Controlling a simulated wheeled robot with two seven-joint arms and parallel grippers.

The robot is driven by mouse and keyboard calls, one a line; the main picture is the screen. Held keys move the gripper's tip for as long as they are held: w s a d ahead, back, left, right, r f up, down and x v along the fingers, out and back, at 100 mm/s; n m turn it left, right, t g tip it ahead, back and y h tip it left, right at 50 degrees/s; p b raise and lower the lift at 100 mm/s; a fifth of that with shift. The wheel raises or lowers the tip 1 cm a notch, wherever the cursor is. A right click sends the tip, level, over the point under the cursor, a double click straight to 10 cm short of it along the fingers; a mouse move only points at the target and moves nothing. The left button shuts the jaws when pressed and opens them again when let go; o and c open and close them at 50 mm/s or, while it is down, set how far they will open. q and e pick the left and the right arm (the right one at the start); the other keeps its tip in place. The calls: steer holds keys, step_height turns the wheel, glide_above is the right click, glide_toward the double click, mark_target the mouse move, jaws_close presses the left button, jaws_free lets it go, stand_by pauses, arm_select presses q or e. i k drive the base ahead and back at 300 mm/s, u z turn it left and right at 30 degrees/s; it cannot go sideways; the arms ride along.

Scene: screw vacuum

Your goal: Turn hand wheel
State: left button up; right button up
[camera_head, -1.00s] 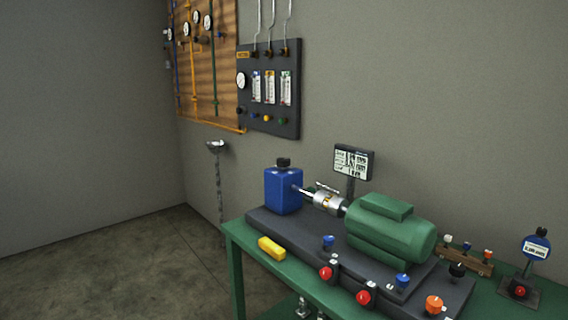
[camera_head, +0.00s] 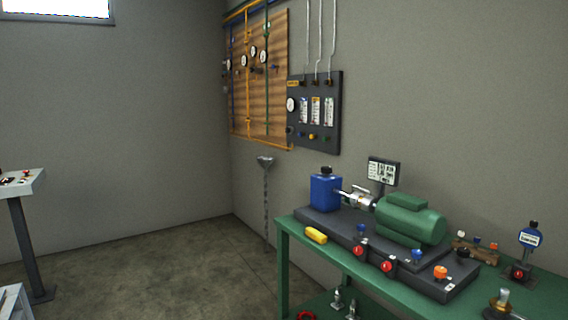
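No hand wheel can be told for certain. A partly cut-off red ring-shaped part (camera_head: 306,315) shows at the bottom edge, low beside the green table (camera_head: 284,262); it may be a wheel. On the table, a black base carries a green motor (camera_head: 410,220), a silver coupling (camera_head: 362,200) and a blue block (camera_head: 326,191). Red knobs (camera_head: 359,251), blue knobs (camera_head: 418,254) and an orange knob (camera_head: 441,272) sit along the base's front. Small valve handles on the wall panel (camera_head: 275,95) are too small to make out. Neither of my grippers is in view.
A dark gauge panel (camera_head: 328,115) hangs on the wall beside the wooden pipe board. A grey console (camera_head: 18,184) stands at the left. The floor (camera_head: 160,265) between console and table is clear.

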mark_target(325, 169)
steer(key=u, duration=0.7)
steer(key=i, duration=1.4)
steer(key=z, duration=0.55)
steer(key=i, duration=1.05)
steer(key=z, duration=0.95)
